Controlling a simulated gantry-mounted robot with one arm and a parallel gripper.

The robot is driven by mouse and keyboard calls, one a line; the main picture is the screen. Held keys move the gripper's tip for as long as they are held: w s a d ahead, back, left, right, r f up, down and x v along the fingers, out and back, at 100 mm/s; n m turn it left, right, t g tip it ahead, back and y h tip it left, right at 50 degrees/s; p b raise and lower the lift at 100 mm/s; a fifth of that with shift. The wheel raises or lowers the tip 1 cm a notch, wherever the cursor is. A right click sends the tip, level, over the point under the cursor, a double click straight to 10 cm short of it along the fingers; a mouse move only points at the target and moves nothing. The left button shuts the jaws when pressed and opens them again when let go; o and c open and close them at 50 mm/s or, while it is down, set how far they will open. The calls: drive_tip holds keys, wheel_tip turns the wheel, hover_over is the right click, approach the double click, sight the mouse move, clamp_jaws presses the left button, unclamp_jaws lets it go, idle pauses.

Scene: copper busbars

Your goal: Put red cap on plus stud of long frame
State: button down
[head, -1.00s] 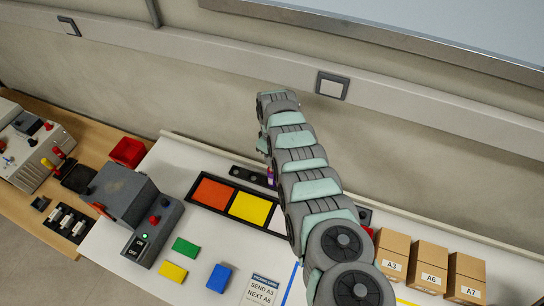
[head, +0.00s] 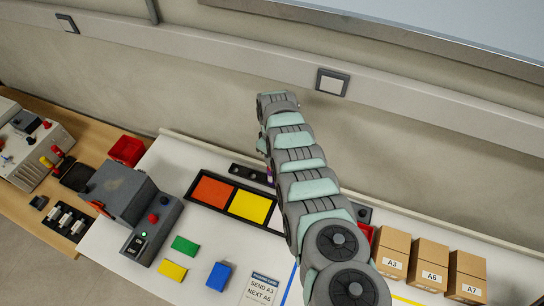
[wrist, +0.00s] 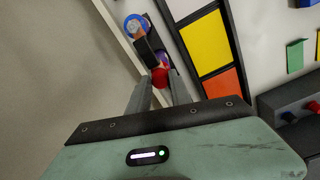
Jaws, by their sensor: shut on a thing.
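In the wrist view my gripper (wrist: 159,84) is shut on a red cap (wrist: 160,75), which sits between the fingertips. Just beyond the cap is a dark narrow frame (wrist: 150,44) with a purple round part (wrist: 163,58) close to the cap. A blue round part with a pale and orange centre (wrist: 137,25) is at the frame's far end. Whether the cap touches a stud or is above it, I cannot tell. In the head view the dark frame (head: 246,172) lies near the wall, partly behind my arm, which hides the gripper.
A tray with orange, yellow and white fields (head: 189,199) lies beside the frame. Green, yellow and blue blocks (head: 219,276) are in front. A grey switch box (head: 153,233) stands left; cardboard boxes (head: 430,266) stand right. The wall rises close behind.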

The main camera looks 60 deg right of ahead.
drive_tip(key=shift+f+b, duration=0.75)
drive_tip(key=shift+f, duration=0.25)
drive_tip(key=shift+f, duration=0.2)
drive_tip(key=c, duration=1.1)
unclamp_jaws()
drive_tip(key=shift+r, duration=0.1)
wheel_tip(320, 180, up, 6)
drive_tip(key=p, duration=0.6)
